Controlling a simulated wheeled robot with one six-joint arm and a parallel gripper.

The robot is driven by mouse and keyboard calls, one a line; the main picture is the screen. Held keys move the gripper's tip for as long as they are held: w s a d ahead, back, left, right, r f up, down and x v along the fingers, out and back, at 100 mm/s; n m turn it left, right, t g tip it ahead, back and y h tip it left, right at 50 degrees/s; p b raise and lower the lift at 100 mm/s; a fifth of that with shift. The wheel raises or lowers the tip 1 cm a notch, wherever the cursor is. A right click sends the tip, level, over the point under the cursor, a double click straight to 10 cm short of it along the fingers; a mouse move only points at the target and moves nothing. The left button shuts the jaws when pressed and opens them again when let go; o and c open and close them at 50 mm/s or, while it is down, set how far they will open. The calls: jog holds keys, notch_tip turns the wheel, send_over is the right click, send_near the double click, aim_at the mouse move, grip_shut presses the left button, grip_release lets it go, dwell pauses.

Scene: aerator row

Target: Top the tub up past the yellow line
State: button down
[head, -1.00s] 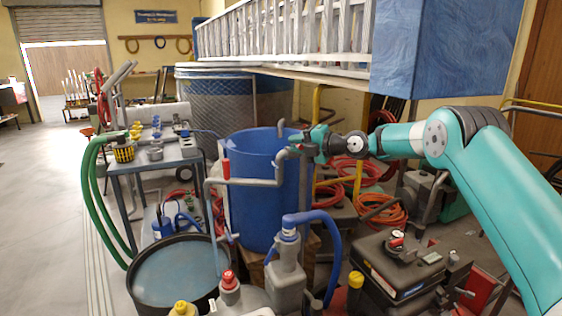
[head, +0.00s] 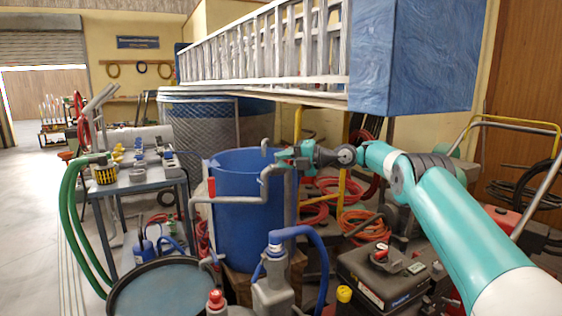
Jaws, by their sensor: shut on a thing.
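A round black tub (head: 113,298) with bluish water (head: 165,290) stands at the bottom left, cut off by the frame edge. I see no yellow line on it. A tall blue barrel (head: 245,225) stands behind it, right of the tub. A bent grey pipe (head: 240,199) with a red handle (head: 211,187) crosses the barrel's front, and its left leg comes down near the tub. My gripper (head: 285,158) is at the barrel's right rim, shut on what looks like the grey pipe's upper end. Its fingertips are small and partly hidden. I cannot tell whether water flows.
A metal cart (head: 155,181) with small parts and a green hose (head: 72,225) stand left. A grey jug with a blue hose (head: 272,285) stands in front of the barrel. A black machine (head: 385,280) is below my arm. A ladder (head: 270,50) hangs above. Open floor lies far left.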

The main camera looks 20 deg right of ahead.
jog(key=c, duration=1.1)
grip_release()
jog(key=shift+a, duration=0.1)
jog(key=w+p+v, duration=0.1)
jog(key=p+v, duration=1.1)
jog(key=v, duration=0.3)
jog(key=shift+s+d+r+p, duration=0.25)
jog(key=shift+d+r+p, duration=0.15)
jog(key=shift+d, duration=0.2)
jog(key=p, duration=0.3)
jog(key=shift+s+d, duration=0.1)
jog(key=shift+d, duration=0.05)
